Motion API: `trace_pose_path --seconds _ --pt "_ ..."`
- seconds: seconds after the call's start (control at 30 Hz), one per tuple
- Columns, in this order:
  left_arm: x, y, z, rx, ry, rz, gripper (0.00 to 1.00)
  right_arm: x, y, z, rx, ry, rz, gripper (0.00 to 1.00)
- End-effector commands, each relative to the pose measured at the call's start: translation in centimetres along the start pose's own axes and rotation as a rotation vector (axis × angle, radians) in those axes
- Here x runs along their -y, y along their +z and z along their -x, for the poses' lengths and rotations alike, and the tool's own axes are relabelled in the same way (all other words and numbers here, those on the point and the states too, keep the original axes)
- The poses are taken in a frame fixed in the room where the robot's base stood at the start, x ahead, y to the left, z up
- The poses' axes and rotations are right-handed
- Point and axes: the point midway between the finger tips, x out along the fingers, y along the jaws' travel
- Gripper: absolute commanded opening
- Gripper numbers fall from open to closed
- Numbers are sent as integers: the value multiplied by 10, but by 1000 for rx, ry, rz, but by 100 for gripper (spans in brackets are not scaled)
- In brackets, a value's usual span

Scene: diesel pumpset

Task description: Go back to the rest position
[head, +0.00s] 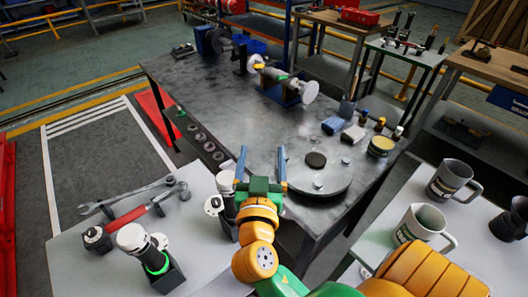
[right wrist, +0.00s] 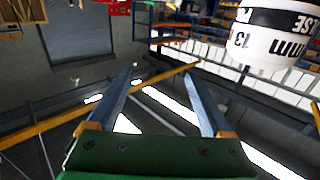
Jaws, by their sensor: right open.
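My right gripper (head: 262,160) is in the middle of the head view, above the gap between the light table and the dark workbench. Its two blue-grey fingers are parallel and apart, with nothing between them. The right wrist view shows the same open fingers (right wrist: 160,75) with floor and yellow rails beyond. A white and black cylinder marked "13 mm" (right wrist: 275,38) is close by at the upper right there, outside the fingers. In the head view a white-topped tool (head: 226,182) stands just left of the gripper, partly hidden. My left gripper is in neither view.
The light table (head: 75,262) holds a wrench (head: 125,197), a red-handled tool (head: 130,217) and a cylinder with a green ring (head: 135,240). The dark workbench (head: 215,105) carries a round plate (head: 325,185) and a pump part (head: 283,84). Mugs (head: 425,222) stand on the right table.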

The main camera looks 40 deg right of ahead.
Motion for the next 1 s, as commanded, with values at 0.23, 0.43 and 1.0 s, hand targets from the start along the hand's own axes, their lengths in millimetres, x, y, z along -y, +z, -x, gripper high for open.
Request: trace_pose_path --seconds 0.23,0.43,1.0 --pt "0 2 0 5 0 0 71 0 0 0 0 0 0 84" --pt "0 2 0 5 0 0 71 -11 47 2 190 -18 78 84" --pt "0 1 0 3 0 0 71 -45 271 159 1213 -684 556 84"
